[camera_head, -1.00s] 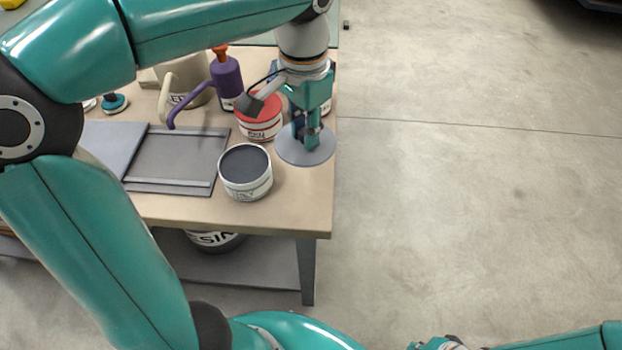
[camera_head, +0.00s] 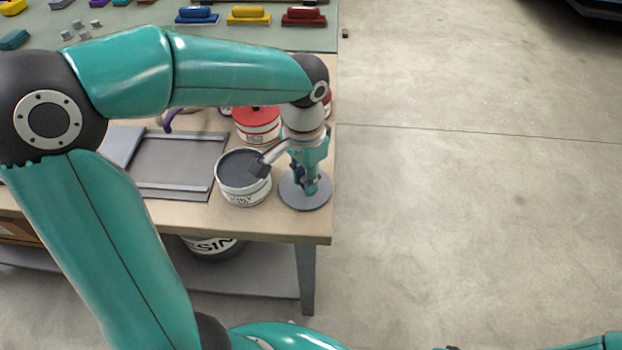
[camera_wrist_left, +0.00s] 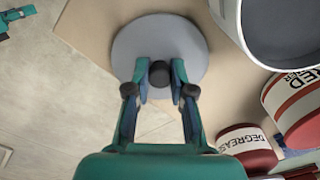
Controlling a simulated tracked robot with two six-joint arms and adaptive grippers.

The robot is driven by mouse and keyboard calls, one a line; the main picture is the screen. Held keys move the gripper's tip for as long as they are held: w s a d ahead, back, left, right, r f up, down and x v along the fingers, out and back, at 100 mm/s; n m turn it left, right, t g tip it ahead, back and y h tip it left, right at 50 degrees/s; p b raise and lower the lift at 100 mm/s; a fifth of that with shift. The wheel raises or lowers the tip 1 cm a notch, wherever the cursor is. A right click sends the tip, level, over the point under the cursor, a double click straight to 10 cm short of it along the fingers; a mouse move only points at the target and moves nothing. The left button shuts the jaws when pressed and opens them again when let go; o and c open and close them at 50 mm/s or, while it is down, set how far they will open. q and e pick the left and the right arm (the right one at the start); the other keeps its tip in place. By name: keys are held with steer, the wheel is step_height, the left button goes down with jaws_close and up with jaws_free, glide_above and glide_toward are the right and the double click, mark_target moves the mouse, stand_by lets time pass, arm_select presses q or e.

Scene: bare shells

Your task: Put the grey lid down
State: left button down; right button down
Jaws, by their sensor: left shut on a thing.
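The grey lid (camera_head: 290,196) is a flat round disc with a dark knob, near the right edge of the workbench. It also shows in the left wrist view (camera_wrist_left: 160,32). My left gripper (camera_head: 309,184) points down and is shut on the lid's knob, between its two fingertips in the left wrist view (camera_wrist_left: 160,75). The lid looks level and low over the bench; I cannot tell whether it touches. An open white tin (camera_head: 243,193) with a dark grey inside stands just left of the lid. A small part of my right arm shows; its jaws cannot be made out.
A red-topped tin (camera_head: 257,125) stands behind the open tin. A grey tray (camera_head: 178,165) lies to the left. In the left wrist view a degreaser tin (camera_wrist_left: 245,147) stands close by. The workbench (camera_head: 280,226) is bare in front; its right edge is close to the lid.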

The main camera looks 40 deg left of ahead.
arm_select(q)
steer(key=shift+f, duration=0.15)
steer(key=c, duration=1)
jaws_free()
steer(key=shift+r, duration=0.3)
step_height(320, 180, up, 12)
steer(key=p, duration=0.2)
